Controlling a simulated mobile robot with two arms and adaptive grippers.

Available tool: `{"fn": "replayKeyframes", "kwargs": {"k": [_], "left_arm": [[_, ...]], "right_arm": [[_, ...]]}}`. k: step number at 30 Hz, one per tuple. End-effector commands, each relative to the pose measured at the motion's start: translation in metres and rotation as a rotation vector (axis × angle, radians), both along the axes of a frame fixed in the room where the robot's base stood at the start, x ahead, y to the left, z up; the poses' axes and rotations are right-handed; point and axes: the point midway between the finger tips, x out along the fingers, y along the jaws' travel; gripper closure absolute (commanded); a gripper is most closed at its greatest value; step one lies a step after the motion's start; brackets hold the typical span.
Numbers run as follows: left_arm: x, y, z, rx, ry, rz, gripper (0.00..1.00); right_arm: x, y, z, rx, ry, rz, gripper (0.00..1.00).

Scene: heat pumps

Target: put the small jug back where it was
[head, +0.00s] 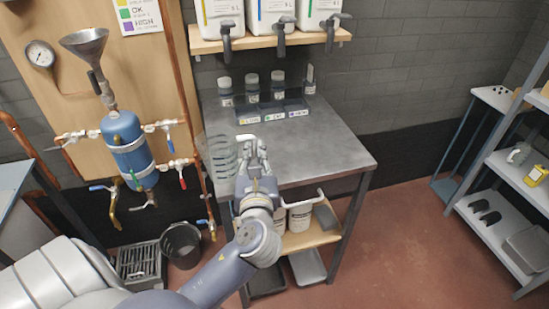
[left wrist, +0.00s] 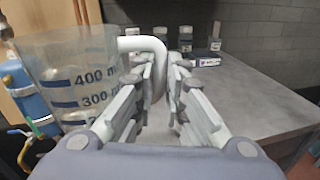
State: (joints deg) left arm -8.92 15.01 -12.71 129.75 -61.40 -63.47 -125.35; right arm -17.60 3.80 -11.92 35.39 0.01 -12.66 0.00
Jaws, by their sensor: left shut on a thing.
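The small jug (head: 221,158) is clear with blue measuring marks and a white handle. It is at the left front edge of the grey table in the head view. My left gripper (head: 254,150) is shut on its handle, and the jug sits to the left of the fingers. In the left wrist view the jug (left wrist: 75,85) shows marks such as 400 and 300, and its white handle is between the fingers of my left gripper (left wrist: 158,85). The jug looks upright and empty. I cannot tell whether it touches the table. My right gripper is not in view.
The grey table (head: 325,150) is mostly bare, with several bottles and a labelled rack (head: 273,117) at the back. A blue tank (head: 130,150) with pipes and valves is on the left.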

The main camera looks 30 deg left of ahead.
Motion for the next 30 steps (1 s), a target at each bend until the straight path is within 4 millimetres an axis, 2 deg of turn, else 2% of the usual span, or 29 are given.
{"fn": "replayKeyframes", "kwargs": {"k": [9, 15, 18, 22, 30], "left_arm": [[0.083, -0.009, -0.005, 0.000, -0.001, -0.001, 1.00], [0.129, -0.013, -0.009, 0.000, -0.002, -0.002, 1.00], [0.142, -0.014, -0.011, 0.001, -0.001, -0.003, 1.00], [0.149, -0.015, -0.013, 0.000, -0.001, -0.003, 1.00], [0.150, -0.015, -0.046, 0.001, 0.002, -0.004, 1.00]], "right_arm": [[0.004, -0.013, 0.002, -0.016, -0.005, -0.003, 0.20], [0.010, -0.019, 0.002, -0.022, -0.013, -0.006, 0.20], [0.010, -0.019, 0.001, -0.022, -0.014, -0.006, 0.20], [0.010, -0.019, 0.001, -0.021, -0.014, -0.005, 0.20], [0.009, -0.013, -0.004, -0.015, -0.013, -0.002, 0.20]]}}
